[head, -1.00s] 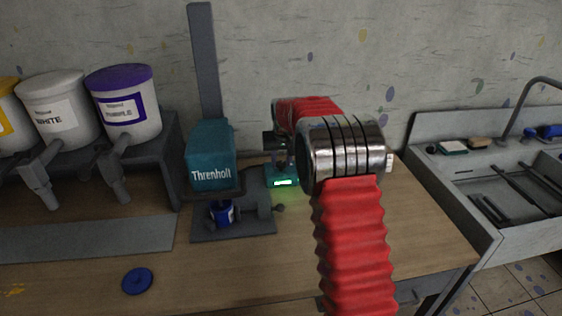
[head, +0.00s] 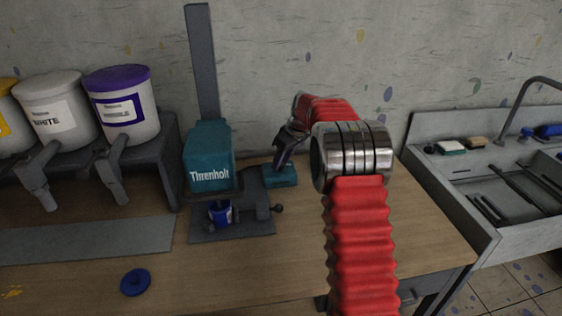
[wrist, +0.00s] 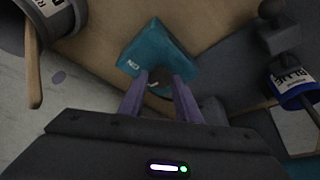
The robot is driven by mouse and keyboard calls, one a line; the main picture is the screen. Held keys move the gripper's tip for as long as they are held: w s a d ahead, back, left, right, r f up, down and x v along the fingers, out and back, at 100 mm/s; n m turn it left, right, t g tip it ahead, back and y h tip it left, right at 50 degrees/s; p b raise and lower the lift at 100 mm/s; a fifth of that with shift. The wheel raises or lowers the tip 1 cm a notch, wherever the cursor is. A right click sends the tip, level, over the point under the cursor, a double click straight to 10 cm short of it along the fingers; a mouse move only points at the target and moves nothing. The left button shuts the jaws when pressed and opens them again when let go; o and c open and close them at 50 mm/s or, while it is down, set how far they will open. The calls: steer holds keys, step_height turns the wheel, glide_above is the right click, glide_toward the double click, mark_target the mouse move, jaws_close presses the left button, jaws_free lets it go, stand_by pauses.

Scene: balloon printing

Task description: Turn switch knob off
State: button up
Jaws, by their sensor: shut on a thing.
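The teal switch box (head: 281,178) stands on the wooden table, to the right of the Threnholt mixing machine (head: 209,172). Its front is dark, with no green glow. My gripper (head: 278,166) is tilted over the top of the box. In the wrist view, the purple fingers of my gripper (wrist: 160,80) are shut on the dark round knob (wrist: 158,84), on the teal switch box (wrist: 150,45). Part of an "ON" mark shows on the box beside the knob. The fingers hide part of the knob.
A blue paint can (head: 221,213) stands in the machine, and it also shows in the wrist view (wrist: 293,85). A blue lid (head: 136,282) lies at the table's front left. Paint dispensers (head: 122,106) stand on a rack at left. A sink (head: 490,185) is at right.

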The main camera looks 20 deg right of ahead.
steer(key=shift+d+n+y, duration=0.1)
steer(key=shift+n+y, duration=0.2)
steer(key=shift+n, duration=0.3)
steer(key=o, duration=1.1)
steer(key=shift+c, duration=0.2)
steer(key=shift+r, duration=0.1)
steer(key=v, duration=1.3)
steer(key=shift+r, duration=0.3)
steer(key=shift+w, duration=0.15)
